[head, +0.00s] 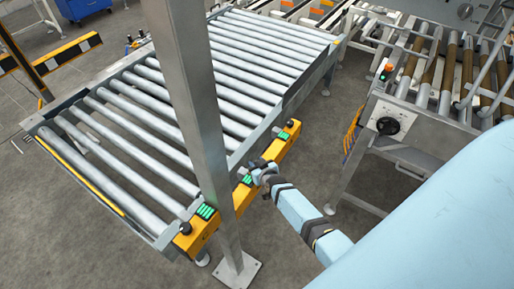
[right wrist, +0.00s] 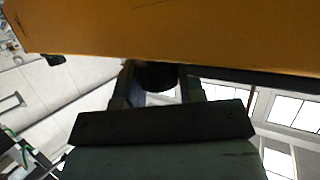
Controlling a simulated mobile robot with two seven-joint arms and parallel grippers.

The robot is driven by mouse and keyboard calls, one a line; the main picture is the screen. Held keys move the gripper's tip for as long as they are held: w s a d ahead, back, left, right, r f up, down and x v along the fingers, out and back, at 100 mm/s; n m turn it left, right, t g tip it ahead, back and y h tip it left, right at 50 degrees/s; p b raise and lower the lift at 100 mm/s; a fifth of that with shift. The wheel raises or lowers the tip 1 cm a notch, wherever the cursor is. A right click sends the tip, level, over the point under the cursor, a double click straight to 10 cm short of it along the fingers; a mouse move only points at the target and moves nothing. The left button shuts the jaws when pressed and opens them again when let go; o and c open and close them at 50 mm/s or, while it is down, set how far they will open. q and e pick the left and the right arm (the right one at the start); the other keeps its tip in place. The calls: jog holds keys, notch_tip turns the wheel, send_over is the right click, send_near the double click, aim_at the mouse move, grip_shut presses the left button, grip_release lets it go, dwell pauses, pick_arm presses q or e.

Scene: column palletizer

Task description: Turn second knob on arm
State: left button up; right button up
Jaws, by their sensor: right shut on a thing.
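A long yellow bar (head: 223,218) runs along the near side of the roller conveyor. A black knob (head: 185,228) sits at its near end and another black knob (head: 293,123) at its far end. My right gripper (head: 259,168) is at the middle of the bar and hides most of what it touches there. In the right wrist view the yellow bar (right wrist: 180,35) fills the top. Below it, a dark round knob (right wrist: 157,76) sits between the two fingers, and the gripper is shut on it. The knob's turn angle cannot be read. My left gripper is not in view.
A grey metal post (head: 200,110) stands in front of the conveyor (head: 110,125), left of my right gripper. Green button blocks (head: 207,211) sit on the bar. Another conveyor with a large black rotary switch (head: 388,126) stands at the right. Floor between them is clear.

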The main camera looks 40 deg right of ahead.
jog(key=o, duration=0.6)
jog(key=shift+o, duration=0.2)
jog(key=v, duration=1.3)
jog(key=shift+s, duration=0.35)
jog(key=shift+a+r, duration=0.1)
jog(key=shift+r, duration=0.05)
